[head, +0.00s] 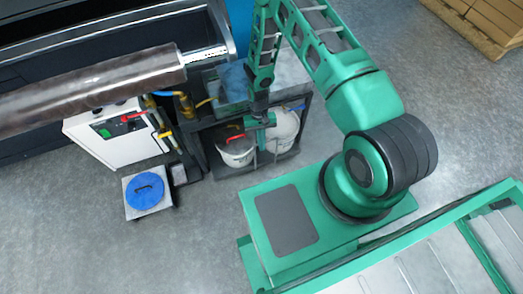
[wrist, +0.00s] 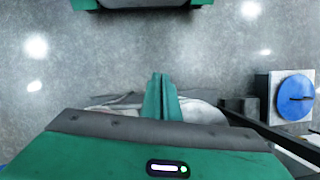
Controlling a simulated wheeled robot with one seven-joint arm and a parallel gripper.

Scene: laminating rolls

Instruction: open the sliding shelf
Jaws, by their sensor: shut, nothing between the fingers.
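The dark-framed shelf unit (head: 212,172) stands at the centre of the head view, beside the large machine. It holds white buckets (head: 237,152) low down and carries greenish and grey items on top. I cannot make out which part slides or a handle. My gripper (head: 262,119) hangs over the front of the unit, above the buckets. In the wrist view my gripper's fingers (wrist: 160,90) are together and empty, with pale bucket shapes partly hidden behind them. Whether they touch the unit cannot be told. My arm hides part of the unit's top.
A blue lid with a dark handle (head: 146,191) sits on a small pale box left of the unit. A white cabinet (head: 105,140) with valves and a long metal roll (head: 90,88) are at the left.

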